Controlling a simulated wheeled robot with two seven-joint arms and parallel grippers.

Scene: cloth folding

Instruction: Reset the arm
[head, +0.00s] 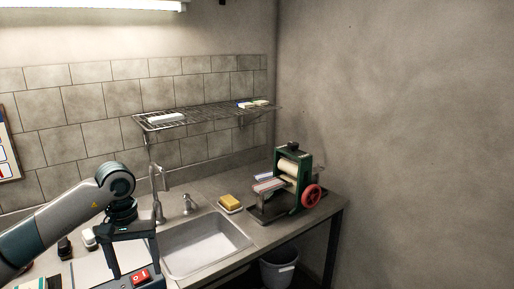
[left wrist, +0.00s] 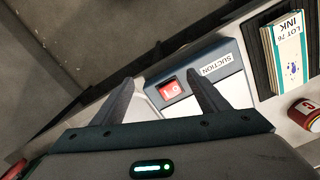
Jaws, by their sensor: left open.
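My left arm comes in from the left in the head view, and its gripper (head: 136,268) points down over the front left of the counter. Its two fingers are apart with nothing between them. In the left wrist view the open fingers (left wrist: 160,78) reach toward a grey-blue box labelled SUCTION (left wrist: 215,66) with a red rocker switch (left wrist: 171,88). The switch also shows just below the gripper in the head view (head: 141,277). I cannot tell whether a finger touches the box. My right gripper is not in view. No cloth can be made out.
A sink (head: 205,245) with a faucet (head: 157,195) lies right of the gripper. A yellow sponge (head: 230,202) and a green roller press (head: 290,180) stand farther right. A wire shelf (head: 205,115) hangs above.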

